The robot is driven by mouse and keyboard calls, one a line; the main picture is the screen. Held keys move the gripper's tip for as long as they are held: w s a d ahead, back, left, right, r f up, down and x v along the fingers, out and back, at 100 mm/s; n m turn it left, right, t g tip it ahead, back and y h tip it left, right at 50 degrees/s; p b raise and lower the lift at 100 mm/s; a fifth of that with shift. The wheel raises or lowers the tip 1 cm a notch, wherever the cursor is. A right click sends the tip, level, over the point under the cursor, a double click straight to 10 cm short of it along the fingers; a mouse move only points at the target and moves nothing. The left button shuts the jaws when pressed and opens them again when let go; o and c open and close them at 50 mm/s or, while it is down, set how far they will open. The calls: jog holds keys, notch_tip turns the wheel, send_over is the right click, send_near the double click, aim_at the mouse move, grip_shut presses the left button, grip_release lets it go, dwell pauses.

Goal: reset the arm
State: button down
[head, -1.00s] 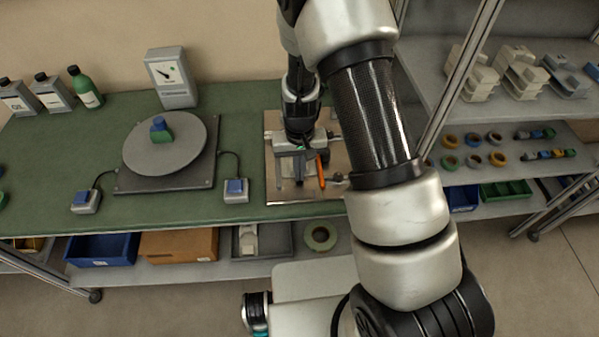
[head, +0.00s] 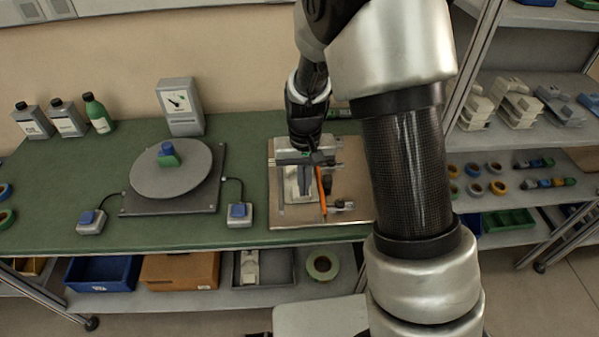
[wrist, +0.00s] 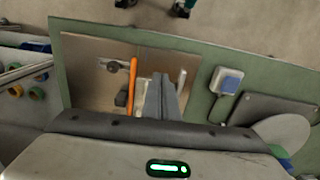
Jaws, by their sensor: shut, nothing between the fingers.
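My gripper (head: 305,189) points down above the metal plate (head: 290,217) on the right part of the green bench in the head view. Its fingers are shut with nothing between them. In the wrist view the gripper fingers (wrist: 161,98) show side by side over the plate. An orange rod (head: 321,190) stands out beside the gripper on its right; it also shows in the wrist view (wrist: 132,88). My arm hides part of the bench's right end.
A round turntable (head: 195,178) with a blue and green piece (head: 168,155) stands left of the plate. Two blue-button switches (head: 91,221) (head: 239,214), a gauge (head: 181,106) and bottles (head: 98,114) share the bench (head: 60,190). Shelves (head: 520,145) with tape reels stand right.

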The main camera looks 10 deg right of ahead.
notch_tip(320, 180, up, 11)
jog(key=s+d+t, duration=0.1)
jog(key=s+d, duration=0.1)
jog(key=s+d+r+t, duration=0.2)
jog(key=s+r, duration=0.5)
jog(key=s, duration=0.1)
jog(key=s+d+r+t, duration=0.2)
jog(key=s+d+r, duration=0.1)
jog(key=s+r, duration=0.5)
jog(key=shift+s+t, duration=0.3)
jog(key=shift+s, duration=0.2)
